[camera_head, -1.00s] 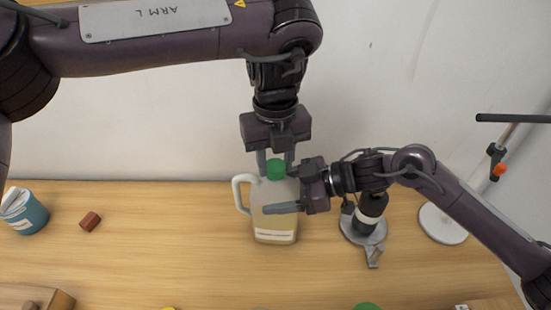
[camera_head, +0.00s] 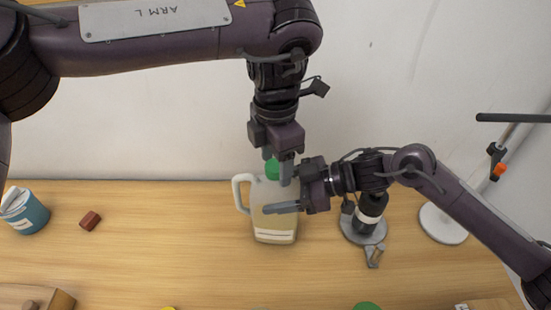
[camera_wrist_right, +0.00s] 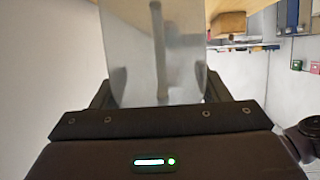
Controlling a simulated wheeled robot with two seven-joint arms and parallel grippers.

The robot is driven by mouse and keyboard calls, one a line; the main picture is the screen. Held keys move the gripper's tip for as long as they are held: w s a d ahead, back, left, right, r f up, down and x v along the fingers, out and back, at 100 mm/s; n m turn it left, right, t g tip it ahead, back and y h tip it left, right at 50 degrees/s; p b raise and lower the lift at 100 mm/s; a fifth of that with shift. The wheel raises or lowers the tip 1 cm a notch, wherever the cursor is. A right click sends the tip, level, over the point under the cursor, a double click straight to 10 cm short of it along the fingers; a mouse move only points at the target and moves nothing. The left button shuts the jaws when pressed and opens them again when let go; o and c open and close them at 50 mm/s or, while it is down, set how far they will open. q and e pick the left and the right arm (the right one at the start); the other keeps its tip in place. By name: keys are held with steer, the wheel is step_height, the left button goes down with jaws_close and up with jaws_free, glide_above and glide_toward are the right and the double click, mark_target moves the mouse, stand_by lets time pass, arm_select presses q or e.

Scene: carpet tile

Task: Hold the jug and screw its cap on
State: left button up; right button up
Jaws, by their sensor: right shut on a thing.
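The translucent jug (camera_head: 274,224) stands upright on the wooden table, with its white handle (camera_head: 239,193) to the left and pale contents. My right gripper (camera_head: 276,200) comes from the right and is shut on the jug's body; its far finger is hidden. The jug's wall (camera_wrist_right: 155,60) fills the middle of the right wrist view, between the fingers. The green cap (camera_head: 273,168) is at the jug's mouth. My left gripper (camera_head: 277,162) points down from above, its fingers on either side of the cap. I cannot tell whether they touch it, nor how the cap sits on the neck.
A blue tin (camera_head: 30,218) and a small red-brown block (camera_head: 90,221) lie at the left. A dark device on a round grey base (camera_head: 362,232) stands just right of the jug. A stand with a white round base (camera_head: 443,223) is farther right.

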mark_target(298, 188)
arm_select(q)
step_height(298, 188, up, 12)
stand_by(0.7)
arm_select(e)
steer(key=o, duration=1.9)
steer(key=shift+o, duration=0.2)
steer(key=b+v, duration=0.1)
steer(key=v, duration=0.5)
steer(key=shift+d, duration=0.45)
arm_select(q)
steer(key=shift+f, duration=0.7)
arm_select(e)
steer(key=shift+d+r, duration=0.3)
steer(key=shift+d, duration=0.05)
steer(key=shift+s, duration=0.15)
